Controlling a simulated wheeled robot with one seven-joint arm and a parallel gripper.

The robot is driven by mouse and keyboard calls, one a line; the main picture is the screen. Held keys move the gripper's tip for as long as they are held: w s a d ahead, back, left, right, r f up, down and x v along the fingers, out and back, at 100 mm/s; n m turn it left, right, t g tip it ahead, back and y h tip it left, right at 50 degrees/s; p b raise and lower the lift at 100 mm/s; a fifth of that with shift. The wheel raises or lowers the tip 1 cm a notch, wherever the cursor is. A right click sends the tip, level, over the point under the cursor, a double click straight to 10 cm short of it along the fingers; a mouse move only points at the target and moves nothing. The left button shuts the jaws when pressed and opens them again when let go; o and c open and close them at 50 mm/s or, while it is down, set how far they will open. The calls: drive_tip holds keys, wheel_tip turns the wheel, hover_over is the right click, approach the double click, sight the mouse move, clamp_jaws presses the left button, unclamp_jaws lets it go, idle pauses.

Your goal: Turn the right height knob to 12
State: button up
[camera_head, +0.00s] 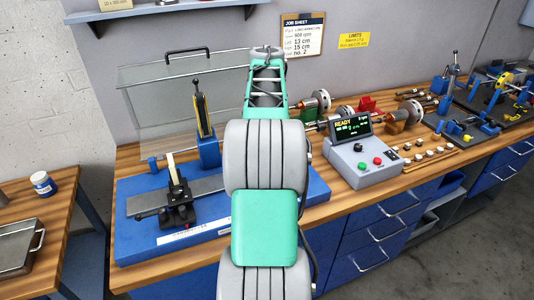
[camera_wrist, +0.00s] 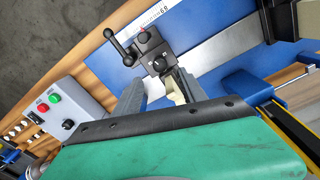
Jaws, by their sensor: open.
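The right support's black carriage (camera_wrist: 150,48) sits on the grey rail of the blue balancing stand in the wrist view. It has a lever with a rounded end (camera_wrist: 116,48) and a small round black knob (camera_wrist: 159,65), which looks like the height knob; its setting is unreadable. A cream upright (camera_wrist: 176,88) stands beside it. My gripper (camera_wrist: 158,90) is open above this support, its two grey fingers apart near the knob and upright. My arm hides the gripper and right support in the head view. The left support (camera_head: 178,205) shows there, left of my arm.
The control box (camera_head: 358,155) reads READY and stands right of my arm. A blue post with a yellow scale (camera_head: 205,130) and a clear guard (camera_head: 160,90) stand behind the rail. Rotors (camera_head: 405,113) and small parts lie farther right. A job sheet (camera_head: 302,35) hangs on the wall.

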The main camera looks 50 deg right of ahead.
drive_tip(key=s+d+r+m+h+b, duration=0.1)
drive_tip(key=s+d+r+b, duration=0.15)
drive_tip(key=s, duration=1.05)
drive_tip(key=w+a+f+n+t, duration=0.1)
drive_tip(key=w+f+n, duration=0.1)
drive_tip(key=w+f, duration=0.1)
drive_tip(key=w+f+n+t, duration=0.2)
drive_tip(key=w+f+n, duration=0.1)
drive_tip(key=w+f, duration=0.1)
drive_tip(key=w+a+f+n+t, duration=0.1)
drive_tip(key=w+f+n, duration=0.1)
drive_tip(key=w, duration=0.3)
drive_tip(key=shift+w+a+f+n, duration=0.2)
drive_tip(key=shift+a+f+n, duration=0.15)
drive_tip(key=shift+f, duration=0.3)
drive_tip(key=shift+c, duration=0.2)
clamp_jaws()
